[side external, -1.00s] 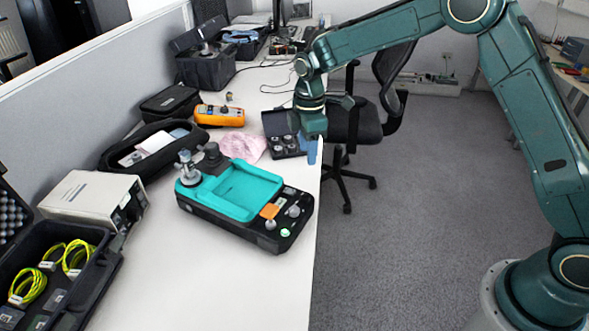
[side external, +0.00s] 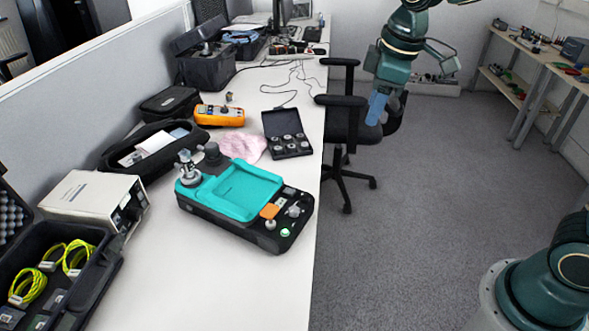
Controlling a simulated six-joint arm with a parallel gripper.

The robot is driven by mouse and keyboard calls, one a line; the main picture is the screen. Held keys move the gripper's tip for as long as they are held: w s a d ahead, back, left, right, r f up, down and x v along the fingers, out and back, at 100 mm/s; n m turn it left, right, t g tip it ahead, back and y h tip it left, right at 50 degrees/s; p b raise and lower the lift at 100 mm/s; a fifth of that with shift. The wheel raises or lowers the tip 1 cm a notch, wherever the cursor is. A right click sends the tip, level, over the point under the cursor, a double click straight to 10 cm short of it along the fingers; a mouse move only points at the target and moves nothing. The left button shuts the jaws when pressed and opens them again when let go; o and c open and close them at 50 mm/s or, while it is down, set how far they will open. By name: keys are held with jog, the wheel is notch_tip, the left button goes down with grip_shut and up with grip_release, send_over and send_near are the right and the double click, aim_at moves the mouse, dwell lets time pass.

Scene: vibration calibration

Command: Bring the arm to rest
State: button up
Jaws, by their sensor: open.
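My gripper (side external: 377,108) is at the upper right of the side external view, pointing down beside the table and in front of the office chair. Its blue fingers show no object between them. The gap between the fingers is too small to make out here. My arm's upper links run out of the top of the picture. The black and teal calibration device (side external: 240,198) stands on the white table (side external: 245,290), well to the left of my gripper and apart from it.
An open black case of round weights (side external: 288,142) lies near the table's right edge. The office chair (side external: 345,130) is close to my gripper.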

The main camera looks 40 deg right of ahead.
jog(key=s+d+r+m+t, duration=0.1)
jog(key=s+m, duration=0.6)
jog(key=s, duration=1.3)
jog(key=shift+s+d+r+t, duration=0.15)
jog(key=shift+d+t, duration=0.5)
jog(key=shift+t, duration=0.35)
